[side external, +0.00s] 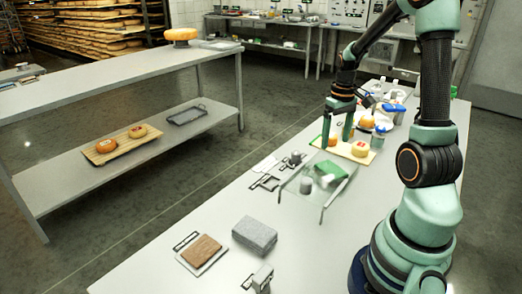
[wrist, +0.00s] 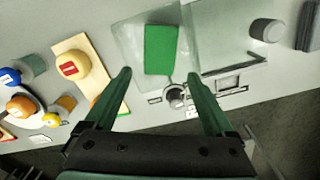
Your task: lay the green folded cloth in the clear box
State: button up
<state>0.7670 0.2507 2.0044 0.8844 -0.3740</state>
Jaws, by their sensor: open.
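The green folded cloth (side external: 330,171) is at the far end of the clear box (side external: 322,207) in the side external view. In the wrist view the cloth (wrist: 162,50) lies over the left, paler part of the clear box area (wrist: 222,52). I cannot tell whether it is inside the box or resting on an edge. My gripper (side external: 337,141) is open and empty, beyond the cloth and apart from it. In the wrist view the fingertips of my gripper (wrist: 158,75) are spread wide on either side of the cloth's lower end, with nothing between them.
Small metal fittings (wrist: 176,96) lie beside the box. A grey block (side external: 254,235) and brown slab (side external: 202,249) are nearer the front.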

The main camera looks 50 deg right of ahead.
jog(key=w+a+r+n+t+h, duration=0.15)
jog(key=w+a+r, duration=0.25)
jog(key=a+r, duration=0.7)
jog(key=s+a+r+n+t, duration=0.1)
jog(key=a+t, duration=0.1)
jog(key=a, duration=0.5)
jog(key=s+a+n+t+y, duration=0.1)
jog(key=a+n+t, duration=0.1)
jog(key=a, duration=0.6)
jog(key=shift+s+a+r, duration=0.15)
jog(key=shift+s+r, duration=0.15)
jog(key=shift+r, duration=0.1)
jog(key=shift+y, duration=0.25)
